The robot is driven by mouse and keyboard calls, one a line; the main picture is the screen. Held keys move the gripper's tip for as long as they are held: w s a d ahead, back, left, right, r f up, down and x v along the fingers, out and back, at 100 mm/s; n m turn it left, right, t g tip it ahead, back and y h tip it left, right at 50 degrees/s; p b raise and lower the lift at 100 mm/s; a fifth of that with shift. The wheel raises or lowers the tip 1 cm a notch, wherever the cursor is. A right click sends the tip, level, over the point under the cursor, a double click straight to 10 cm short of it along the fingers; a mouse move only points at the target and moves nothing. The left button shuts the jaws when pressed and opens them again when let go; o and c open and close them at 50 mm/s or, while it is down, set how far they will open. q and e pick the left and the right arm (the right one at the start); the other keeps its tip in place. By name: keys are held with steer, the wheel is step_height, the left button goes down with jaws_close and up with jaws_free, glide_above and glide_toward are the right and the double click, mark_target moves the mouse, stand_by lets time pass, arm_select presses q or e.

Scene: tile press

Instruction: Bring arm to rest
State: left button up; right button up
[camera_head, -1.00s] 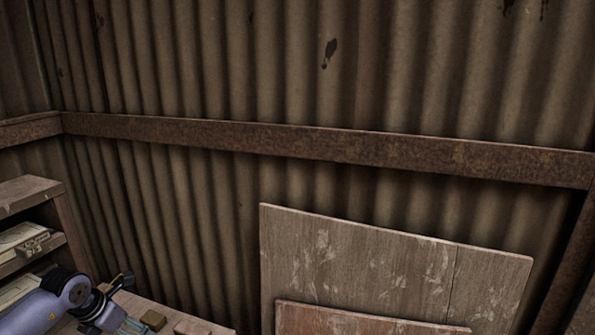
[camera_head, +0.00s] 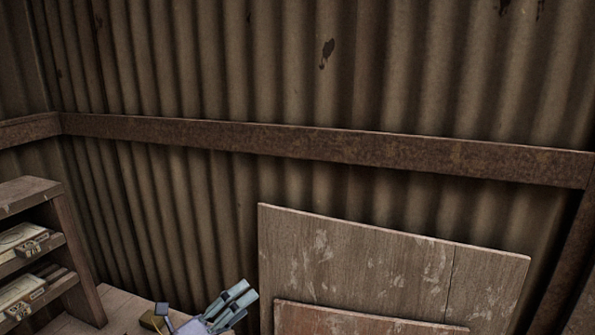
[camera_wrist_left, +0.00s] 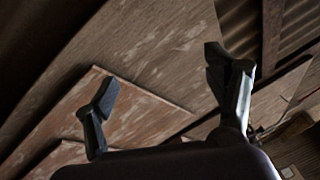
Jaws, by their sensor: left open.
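My left gripper (camera_head: 238,297) shows at the bottom of the head view, over the right end of the wooden worktop and left of the leaning boards. In the left wrist view its two dark fingers (camera_wrist_left: 165,88) stand wide apart with nothing between them. Wooden boards show behind the fingers there. My right gripper is in neither view.
A wooden shelf (camera_head: 75,250) with several boxes stands at the lower left. Large wooden boards (camera_head: 390,262) lean against the corrugated metal wall (camera_head: 200,70). A rusty beam (camera_head: 320,145) crosses the wall.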

arm_select(q)
steer(key=s+a+f+n+y, duration=0.4)
steer(key=a+n+y, duration=0.25)
steer(key=n, duration=0.55)
steer(key=s+a+f+n+y, duration=0.5)
steer(key=n+y, duration=0.3)
steer(key=n, duration=0.3)
steer(key=s+d+f+n+g+h, duration=0.1)
steer(key=s+f+n+g, duration=0.35)
steer(key=s, duration=0.65)
steer(key=s+d+f+n+g+h, duration=0.1)
steer(key=s+f+n+g, duration=0.1)
steer(key=s+f+g, duration=0.7)
steer(key=s+f+t, duration=0.1)
steer(key=s+f, duration=0.2)
steer(key=f, duration=1.1)
steer(key=s+f+t, duration=0.1)
steer(key=s+f, duration=0.1)
steer(key=f, duration=1.2)
steer(key=s+a+f+g+b, duration=0.1)
steer(key=s+a+f, duration=0.1)
steer(key=s+f, duration=1.2)
steer(key=shift+s+a+f+m+g, duration=0.25)
steer(key=shift+s+m+g, duration=0.1)
steer(key=shift+s, duration=0.7)
